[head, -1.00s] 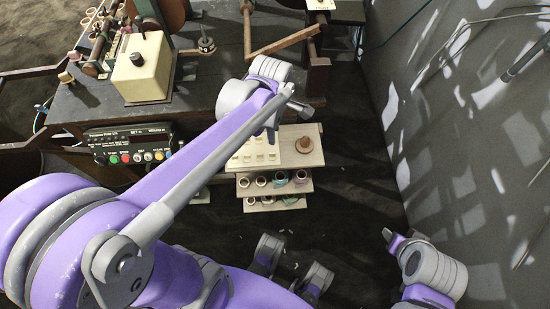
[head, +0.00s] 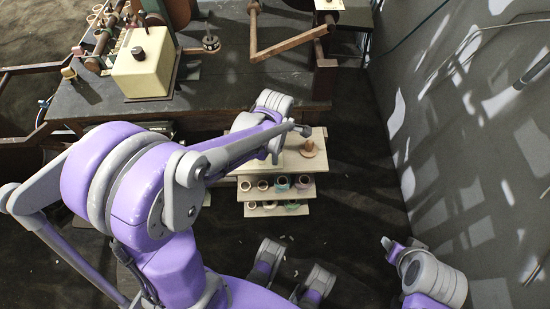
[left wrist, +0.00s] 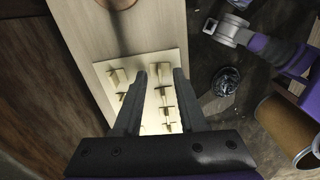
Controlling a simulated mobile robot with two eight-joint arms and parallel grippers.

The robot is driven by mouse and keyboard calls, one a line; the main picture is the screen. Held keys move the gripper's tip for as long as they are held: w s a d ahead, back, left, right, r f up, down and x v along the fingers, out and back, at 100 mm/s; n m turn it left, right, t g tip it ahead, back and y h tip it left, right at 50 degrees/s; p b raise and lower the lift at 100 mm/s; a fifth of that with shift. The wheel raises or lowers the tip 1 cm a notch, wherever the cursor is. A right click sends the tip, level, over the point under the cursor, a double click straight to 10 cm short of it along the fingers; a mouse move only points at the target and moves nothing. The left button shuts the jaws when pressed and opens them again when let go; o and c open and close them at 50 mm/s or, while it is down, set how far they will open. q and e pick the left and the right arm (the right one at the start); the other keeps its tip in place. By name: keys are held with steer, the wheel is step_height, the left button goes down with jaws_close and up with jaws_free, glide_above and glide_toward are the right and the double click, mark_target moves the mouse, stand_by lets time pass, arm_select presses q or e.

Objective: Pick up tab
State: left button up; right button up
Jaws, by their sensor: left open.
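Several small cream tabs (left wrist: 117,76) stand upright in rows on a pale plate (left wrist: 106,66) in the left wrist view. The plate lies on a light wooden shelf (left wrist: 92,30). My left gripper (left wrist: 160,74) is open, with its two dark fingers reaching over the plate. Some tabs show between the fingers, others outside the left finger. No tab is visibly gripped; the fingers hide part of the plate. In the head view my left arm covers the tabs and most of the plate.
Lower shelves (head: 285,193) hold several coloured rolls. The dark workbench (head: 225,100) with the winding machine is behind, and a grey wall (head: 460,120) stands at right.

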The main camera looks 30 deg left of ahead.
arm_select(q)
steer(key=shift+f, duration=0.35)
jaws_close()
